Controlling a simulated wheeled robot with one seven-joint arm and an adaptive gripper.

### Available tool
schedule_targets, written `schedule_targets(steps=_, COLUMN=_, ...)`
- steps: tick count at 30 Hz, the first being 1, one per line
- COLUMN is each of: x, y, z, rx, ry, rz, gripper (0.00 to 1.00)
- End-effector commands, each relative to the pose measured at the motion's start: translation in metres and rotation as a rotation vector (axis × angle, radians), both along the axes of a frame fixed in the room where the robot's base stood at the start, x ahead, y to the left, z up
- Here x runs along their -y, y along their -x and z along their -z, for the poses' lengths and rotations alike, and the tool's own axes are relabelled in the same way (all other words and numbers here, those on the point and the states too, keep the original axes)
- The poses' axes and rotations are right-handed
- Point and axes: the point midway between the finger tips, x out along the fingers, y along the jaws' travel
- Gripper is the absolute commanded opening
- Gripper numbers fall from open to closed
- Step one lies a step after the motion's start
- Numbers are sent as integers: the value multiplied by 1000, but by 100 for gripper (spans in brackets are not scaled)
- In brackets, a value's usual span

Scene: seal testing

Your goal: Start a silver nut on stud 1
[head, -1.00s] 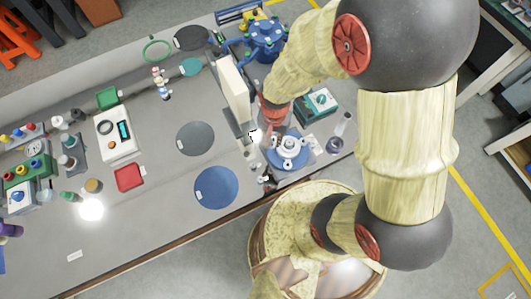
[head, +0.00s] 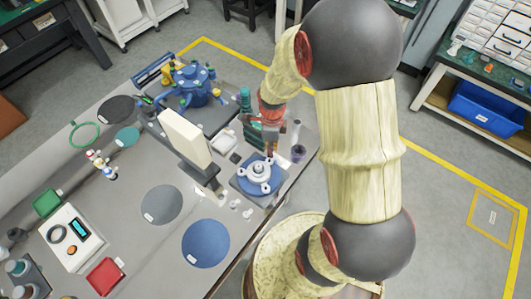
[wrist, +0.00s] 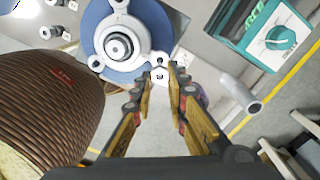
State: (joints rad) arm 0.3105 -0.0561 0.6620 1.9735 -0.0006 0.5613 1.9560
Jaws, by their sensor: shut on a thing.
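The white three-lobed flange (head: 260,173) sits on a round blue plate on the bench; it also shows in the wrist view (wrist: 119,44). Its lobes carry studs, but I cannot read which is stud 1. My gripper (wrist: 160,76) is shut on a small silver nut (wrist: 160,74), at the flange's lower-right lobe in the wrist view. I cannot tell whether the nut touches the stud there. In the head view my gripper is at the flange's far side, partly hidden. Several loose silver fittings (wrist: 45,32) lie left of the flange in the wrist view.
A pale upright panel (head: 185,138) stands left of the flange. A teal box with a dial (wrist: 278,42) and a grey cylinder (wrist: 240,95) are to the right in the wrist view. A blue disc (head: 206,244) and grey disc (head: 162,205) lie flat on the bench.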

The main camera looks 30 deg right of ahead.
Motion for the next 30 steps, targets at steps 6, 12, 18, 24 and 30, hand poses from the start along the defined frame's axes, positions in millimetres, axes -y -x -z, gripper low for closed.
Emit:
schedule_targets(steps=6, x=0, y=0, z=21, rx=-1, ry=-1, rz=6, gripper=0)
schedule_targets(steps=12, x=0, y=0, z=47, rx=-1, ry=0, rz=5, gripper=0)
schedule_targets(steps=18, x=1, y=-1, z=42, rx=1, ry=1, rz=-251, gripper=0)
schedule_targets(steps=24, x=1, y=-2, z=39, rx=-1, ry=0, rz=-505, gripper=0)
schedule_targets(steps=30, x=1, y=-3, z=39, rx=-1, ry=0, rz=-754, gripper=0)
